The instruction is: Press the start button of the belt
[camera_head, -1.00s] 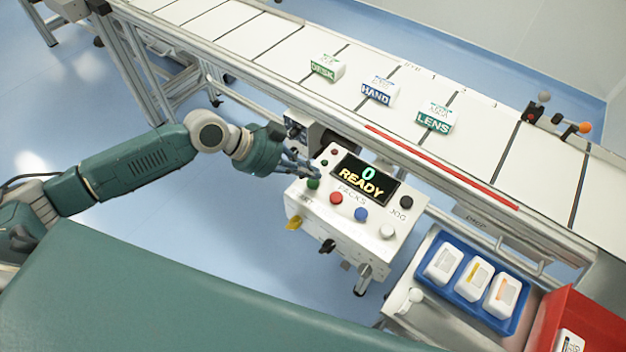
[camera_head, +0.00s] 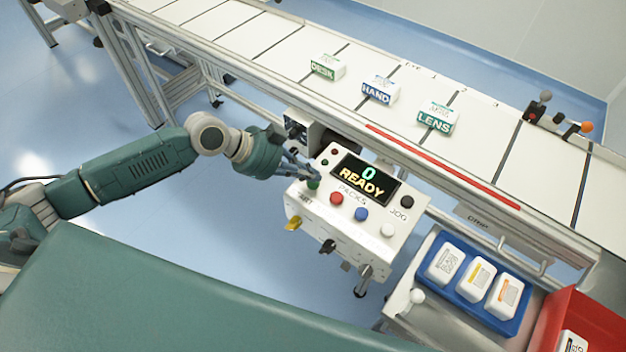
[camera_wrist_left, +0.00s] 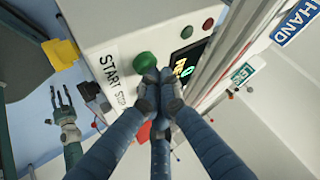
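The control box (camera_head: 365,225) stands in front of the belt, its display (camera_head: 364,178) reading "0 READY". The green button (camera_head: 313,184) sits at the left of its panel. In the left wrist view the green button (camera_wrist_left: 146,62) is beside the "START" label. My left gripper (camera_head: 310,173) is over the panel's left edge by the green button. In the wrist view its fingers (camera_wrist_left: 159,90) are together and empty, their tips close to the button; contact cannot be told. My right gripper (camera_wrist_left: 62,97) shows at the wrist view's left with fingers spread.
The belt (camera_head: 300,50) carries packs labelled DESK (camera_head: 327,67), HAND (camera_head: 380,90) and LENS (camera_head: 436,117). Red (camera_head: 336,199), blue (camera_head: 361,214), white (camera_head: 387,230) and black (camera_head: 407,201) controls share the panel. A blue tray (camera_head: 440,291) of white packs and a red bin (camera_head: 548,318) stand at right.

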